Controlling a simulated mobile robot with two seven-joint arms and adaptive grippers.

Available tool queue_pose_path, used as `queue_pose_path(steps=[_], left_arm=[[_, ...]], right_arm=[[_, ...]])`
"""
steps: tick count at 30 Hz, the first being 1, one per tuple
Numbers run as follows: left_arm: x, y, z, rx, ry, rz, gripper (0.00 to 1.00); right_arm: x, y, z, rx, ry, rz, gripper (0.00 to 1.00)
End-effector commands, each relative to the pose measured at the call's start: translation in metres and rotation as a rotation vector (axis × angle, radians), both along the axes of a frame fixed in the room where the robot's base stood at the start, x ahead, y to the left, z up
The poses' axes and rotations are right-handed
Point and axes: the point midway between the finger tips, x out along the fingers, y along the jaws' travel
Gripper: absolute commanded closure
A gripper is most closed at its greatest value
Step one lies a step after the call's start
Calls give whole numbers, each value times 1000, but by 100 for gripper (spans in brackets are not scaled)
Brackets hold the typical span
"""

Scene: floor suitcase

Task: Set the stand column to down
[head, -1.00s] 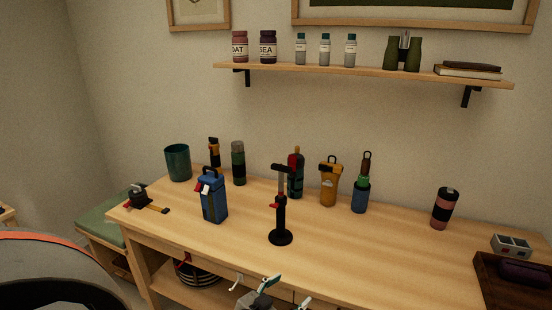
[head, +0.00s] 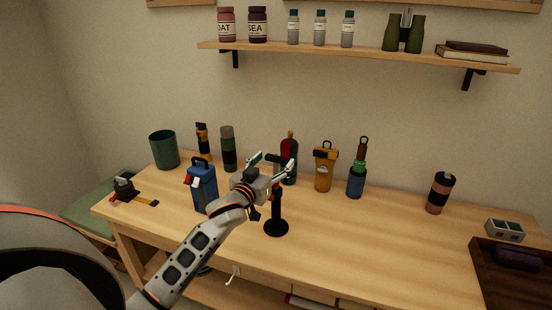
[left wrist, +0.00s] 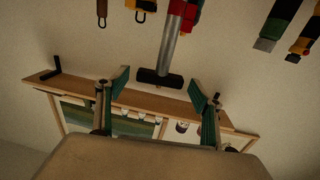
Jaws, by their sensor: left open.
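The stand (head: 276,228) is upright on the table, with a round black base and a dark column (head: 277,203). My left gripper covers much of its upper part in the head view. In the left wrist view, a silver rod (left wrist: 171,48) ends in a black crossbar (left wrist: 158,77). My left gripper (head: 272,163) is open at the height of the stand's top. In the left wrist view its two green-sided fingers (left wrist: 159,89) are on either side of the crossbar, with gaps to it. The stand's red lever is not clear now. My right gripper is not in view.
A blue canister (head: 204,188) stands left of the stand. A red-and-dark bottle (head: 289,150), an orange flask (head: 323,172) and a green-and-blue bottle (head: 356,181) stand behind. A shelf (head: 370,59) hangs above.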

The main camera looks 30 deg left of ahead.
Motion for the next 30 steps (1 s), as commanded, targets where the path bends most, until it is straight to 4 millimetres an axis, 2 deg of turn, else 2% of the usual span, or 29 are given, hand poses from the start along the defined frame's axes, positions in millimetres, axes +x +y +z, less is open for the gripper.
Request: queue_pose_path(steps=[6,15,17,22,26,30], left_arm=[[20,3,0,-1,0,0,33],[22,3,0,0,0,-1,33],[22,3,0,0,0,-1,46],[22,3,0,0,0,-1,90],[24,3,-2,-1,0,0,90],[35,4,-13,0,1,1,90]], right_arm=[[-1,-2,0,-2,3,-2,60],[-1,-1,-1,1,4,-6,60],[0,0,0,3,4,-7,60],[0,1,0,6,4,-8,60],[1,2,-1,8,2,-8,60],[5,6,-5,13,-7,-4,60]])
